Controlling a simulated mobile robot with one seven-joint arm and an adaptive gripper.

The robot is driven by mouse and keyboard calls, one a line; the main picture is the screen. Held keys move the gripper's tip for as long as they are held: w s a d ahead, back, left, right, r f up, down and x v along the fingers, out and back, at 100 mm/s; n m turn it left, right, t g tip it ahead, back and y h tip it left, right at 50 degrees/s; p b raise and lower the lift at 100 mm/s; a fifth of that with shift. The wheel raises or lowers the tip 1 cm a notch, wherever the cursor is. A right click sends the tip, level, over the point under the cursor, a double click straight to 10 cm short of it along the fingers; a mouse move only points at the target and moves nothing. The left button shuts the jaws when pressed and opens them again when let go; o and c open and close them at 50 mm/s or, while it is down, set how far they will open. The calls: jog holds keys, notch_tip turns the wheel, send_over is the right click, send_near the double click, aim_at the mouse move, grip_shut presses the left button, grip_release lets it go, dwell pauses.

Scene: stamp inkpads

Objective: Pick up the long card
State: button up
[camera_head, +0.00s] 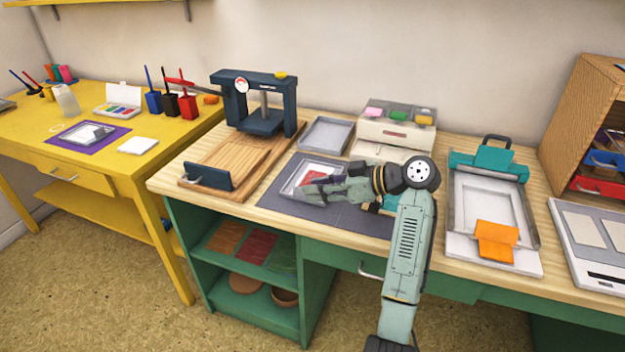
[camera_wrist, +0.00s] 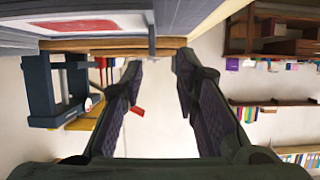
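A flat pale piece with a red centre (camera_head: 300,178) lies on the dark grey mat (camera_head: 272,200) in the middle of the workbench. The red centre also shows at the top left of the wrist view (camera_wrist: 90,25). I cannot tell whether this is the long card. My gripper (camera_head: 312,190) is low over the mat, at the near right part of this piece, and hides some of it. In the wrist view, my gripper (camera_wrist: 158,62) has its two fingers apart with nothing visible between them.
A dark press (camera_head: 262,112) on a wooden board stands at the left. A grey tray (camera_head: 326,134) and a white box (camera_head: 395,136) are behind the mat. A teal-and-grey device (camera_head: 455,215) with an orange piece (camera_head: 497,240) stands at the right.

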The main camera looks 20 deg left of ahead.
jog(key=x, duration=0.2)
jog(key=p+x, duration=0.2)
jog(key=x, duration=0.1)
jog(key=shift+w+a+f, duration=0.15)
jog(key=shift+w+f, duration=0.2)
jog(key=shift+w, duration=0.1)
jog(key=shift+c, duration=0.5)
grip_shut()
